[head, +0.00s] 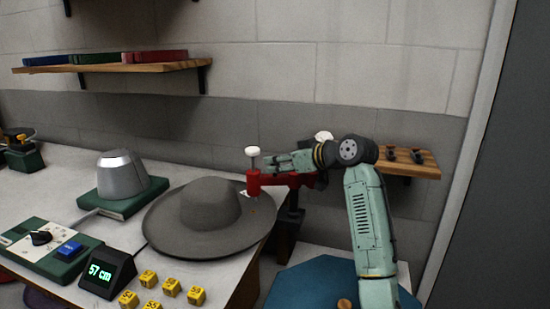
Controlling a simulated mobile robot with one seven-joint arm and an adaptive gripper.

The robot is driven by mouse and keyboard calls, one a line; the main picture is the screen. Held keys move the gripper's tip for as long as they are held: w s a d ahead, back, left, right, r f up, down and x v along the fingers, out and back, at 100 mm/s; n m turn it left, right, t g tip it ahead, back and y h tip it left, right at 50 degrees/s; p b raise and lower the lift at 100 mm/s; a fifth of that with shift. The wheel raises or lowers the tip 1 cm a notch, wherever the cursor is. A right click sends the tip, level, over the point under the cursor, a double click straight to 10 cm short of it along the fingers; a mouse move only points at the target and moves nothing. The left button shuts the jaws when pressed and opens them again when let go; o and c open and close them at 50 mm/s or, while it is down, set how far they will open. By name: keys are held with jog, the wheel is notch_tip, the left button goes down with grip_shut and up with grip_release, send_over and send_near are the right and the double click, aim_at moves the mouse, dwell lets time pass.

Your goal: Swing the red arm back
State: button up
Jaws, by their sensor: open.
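The red arm (255,184) reaches left from a dark post (287,233) and ends over the right side of the grey hat's brim. A white knob (252,152) stands upright on its left end. The grey hat (198,212) lies on the white table with its crown up. My gripper (268,163) is open and points left, just right of the knob and above the red arm. I cannot tell whether it touches either. My gripper and wrist hide much of the red arm's right part.
A metal block on a green base (122,178), a green control box (52,247), a display reading 57 cm (107,272) and several yellow number cubes (171,287) are on the table. A wooden wall shelf (425,166) is at right. A blue surface (315,284) is below my arm.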

jog(key=shift+x, duration=1.25)
jog(key=shift+c, duration=0.3)
grip_shut()
